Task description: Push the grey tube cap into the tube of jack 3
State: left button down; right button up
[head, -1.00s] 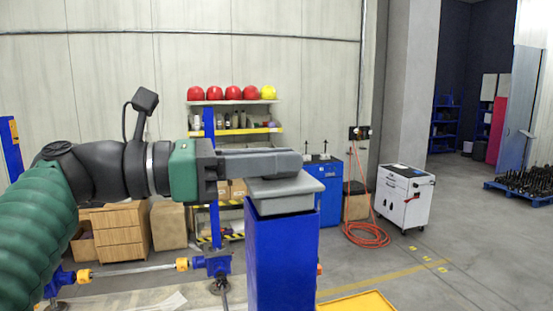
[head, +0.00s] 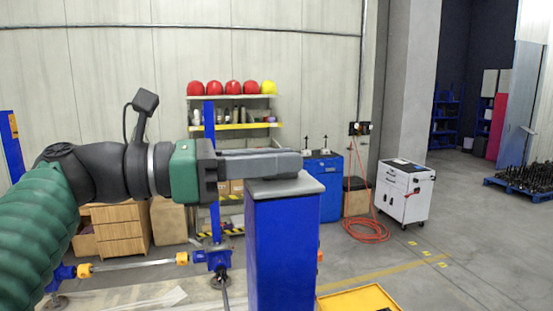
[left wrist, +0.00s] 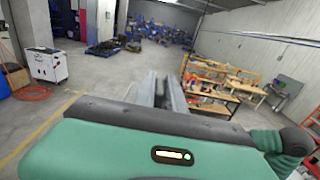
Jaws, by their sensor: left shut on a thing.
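The grey tube cap (head: 292,188) sits on the open top of the upright blue square tube (head: 284,255) in the head view. Its flat plate rests at the tube's rim, with no clear gap between them. Whatever part of the cap is inside the tube is hidden. My left gripper (head: 290,163) reaches in level from the left and is shut on the upper part of the cap. In the left wrist view its fingers (left wrist: 165,95) point away from the camera, and I cannot make out the cap there. My right gripper is in neither view.
A blue gearbox (head: 214,258) with a shaft stands left of the tube. A yellow tray (head: 362,300) lies low at the right front. Behind are a helmet shelf (head: 232,97), a blue cabinet (head: 328,190) and a white cart (head: 405,190). Open floor lies to the right.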

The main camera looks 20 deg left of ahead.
pick_arm(q)
jog(key=shift+f, duration=0.15)
jog(key=c, duration=1.3)
grip_release()
jog(key=shift+a, duration=0.1)
jog(key=v, duration=1.7)
jog(key=shift+p, duration=0.3)
jog(key=shift+d, duration=0.25)
